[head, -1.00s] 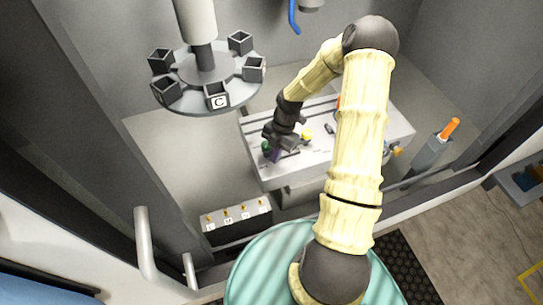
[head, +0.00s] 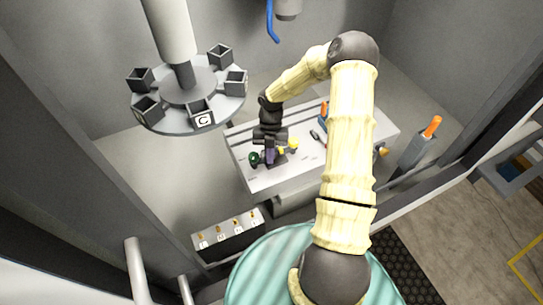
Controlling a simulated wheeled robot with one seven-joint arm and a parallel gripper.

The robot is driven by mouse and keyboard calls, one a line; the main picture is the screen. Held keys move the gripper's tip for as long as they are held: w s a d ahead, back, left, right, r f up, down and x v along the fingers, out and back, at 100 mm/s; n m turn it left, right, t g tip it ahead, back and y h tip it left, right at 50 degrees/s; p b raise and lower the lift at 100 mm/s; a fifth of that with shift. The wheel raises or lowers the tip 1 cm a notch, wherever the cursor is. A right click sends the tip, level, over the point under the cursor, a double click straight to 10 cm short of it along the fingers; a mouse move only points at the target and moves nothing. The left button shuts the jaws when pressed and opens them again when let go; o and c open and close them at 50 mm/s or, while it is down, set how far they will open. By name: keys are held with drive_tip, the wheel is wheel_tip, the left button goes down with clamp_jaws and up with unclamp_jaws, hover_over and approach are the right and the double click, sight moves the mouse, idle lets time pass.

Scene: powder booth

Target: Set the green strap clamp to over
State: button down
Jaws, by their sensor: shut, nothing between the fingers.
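The green strap clamp (head: 254,159) is a small dark green part at the left end of the light grey bench (head: 270,181). The clamp's exact position is too small to read.
A yellow part (head: 293,145) sits right of my gripper. A carousel (head: 190,100) with several square cups hangs at the left. A switch box (head: 229,235) stands in front of the bench. An orange-handled tool (head: 432,127) stands in a grey holder (head: 414,151) at the right.

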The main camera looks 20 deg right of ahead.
sight(274, 173)
drive_tip(key=shift+w+a, duration=0.1)
drive_tip(key=shift+w, duration=0.2)
drive_tip(key=shift+w+r, duration=0.1)
drive_tip(key=shift+w, duration=0.05)
idle(0.3)
drive_tip(key=shift+s+d, duration=0.2)
drive_tip(key=shift+s, duration=0.2)
drive_tip(key=s, duration=0.3)
drive_tip(key=shift+s+d+r, duration=0.1)
drive_tip(key=shift+s+r, duration=0.05)
drive_tip(key=shift+r, duration=0.05)
drive_tip(key=a+b+v, duration=0.1)
drive_tip(key=b+v, duration=0.1)
drive_tip(key=v, duration=0.7)
drive_tip(key=shift+w+a, duration=0.25)
drive_tip(key=shift+a, duration=0.05)
drive_tip(key=shift+s+r, duration=0.1)
